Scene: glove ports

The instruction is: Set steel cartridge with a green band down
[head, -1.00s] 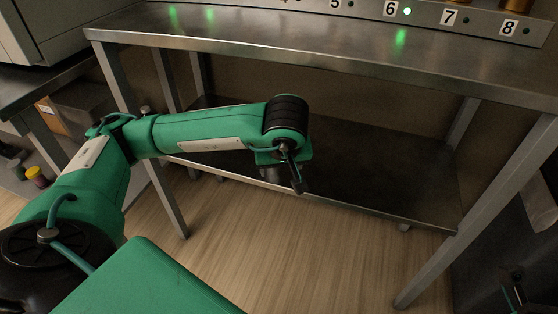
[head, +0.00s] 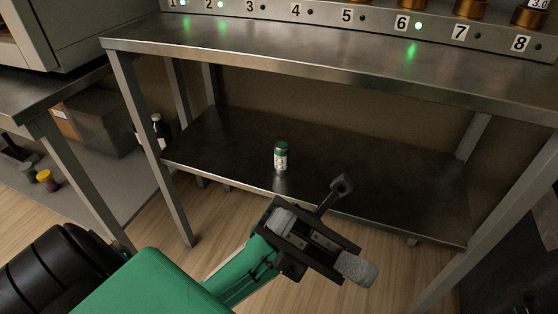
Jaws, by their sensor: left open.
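A small steel cartridge with a green band (head: 281,157) stands upright on the dark lower shelf (head: 225,139) of the steel table, near the shelf's front edge. My left gripper (head: 325,250) is open and empty, in front of the shelf and below and to the right of the cartridge, apart from it. My right gripper is not clearly seen.
The steel table top (head: 330,62) overhangs the shelf. Above it runs a numbered strip (head: 330,15) with green lights by several numbers and brass fittings at right. A dark bottle (head: 158,132) stands left of the shelf. The shelf's right part is clear.

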